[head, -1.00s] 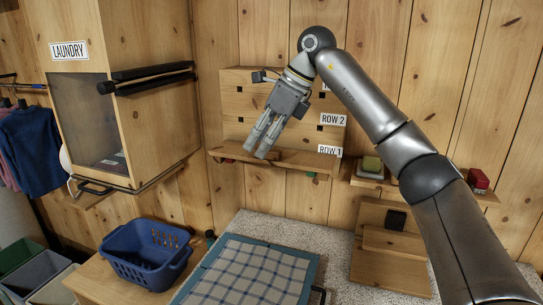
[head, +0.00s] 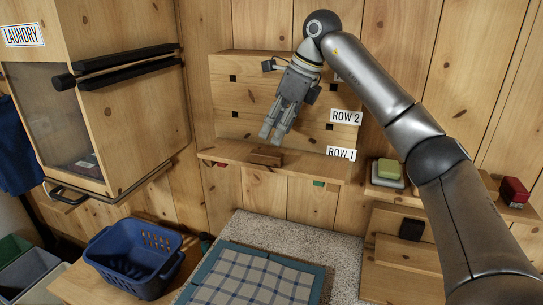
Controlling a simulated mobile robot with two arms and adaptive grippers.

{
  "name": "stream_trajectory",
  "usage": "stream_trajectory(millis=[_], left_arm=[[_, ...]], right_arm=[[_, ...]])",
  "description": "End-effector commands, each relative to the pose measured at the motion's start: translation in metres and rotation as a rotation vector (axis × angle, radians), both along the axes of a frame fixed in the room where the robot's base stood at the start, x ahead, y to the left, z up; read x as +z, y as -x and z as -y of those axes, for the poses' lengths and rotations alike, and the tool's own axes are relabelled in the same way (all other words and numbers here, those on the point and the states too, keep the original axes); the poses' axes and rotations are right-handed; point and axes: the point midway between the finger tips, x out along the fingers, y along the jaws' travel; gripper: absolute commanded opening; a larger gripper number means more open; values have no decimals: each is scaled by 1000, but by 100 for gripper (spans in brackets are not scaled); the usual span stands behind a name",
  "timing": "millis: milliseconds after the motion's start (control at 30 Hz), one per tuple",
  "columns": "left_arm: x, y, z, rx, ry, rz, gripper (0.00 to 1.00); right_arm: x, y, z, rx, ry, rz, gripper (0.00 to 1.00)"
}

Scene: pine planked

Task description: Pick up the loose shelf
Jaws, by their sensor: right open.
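A long wooden shelf board (head: 222,157) juts out at the foot of the pine back panel (head: 232,95), by the ROW 1 label. A small darker wooden block (head: 267,156) sits on the middle of this board. I cannot tell from its look whether the board is loose. My right gripper (head: 272,139) hangs in front of the panel, fingers pointing down and slightly left, just above the block in the picture. It is open and empty, and appears apart from block and board. My left gripper is out of view.
Square holes and a ROW 2 label (head: 346,116) mark the panel. A LAUNDRY cabinet (head: 140,120) with a black bar stands left. A blue basket (head: 135,262) and checked cloth (head: 255,280) lie below. A small right shelf holds a green-topped sponge (head: 389,169) and red object (head: 513,191).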

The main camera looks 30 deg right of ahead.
Motion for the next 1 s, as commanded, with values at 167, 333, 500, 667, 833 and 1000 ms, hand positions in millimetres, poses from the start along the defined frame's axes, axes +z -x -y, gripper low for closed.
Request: stream_trajectory(millis=[167,333,500,667,833,1000], left_arm=[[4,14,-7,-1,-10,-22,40],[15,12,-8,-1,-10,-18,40],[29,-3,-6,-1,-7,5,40],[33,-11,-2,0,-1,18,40],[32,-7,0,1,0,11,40],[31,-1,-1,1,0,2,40]], right_arm=[[-13,-4,-4,0,0,0,50],[-26,-4,-7,0,1,-2,50],[-48,-7,-14,1,-1,-3,50],[-61,-11,-18,0,-1,-1,50],[-63,-12,-18,1,-1,2,50],[-63,-12,-18,0,-1,1,37]])
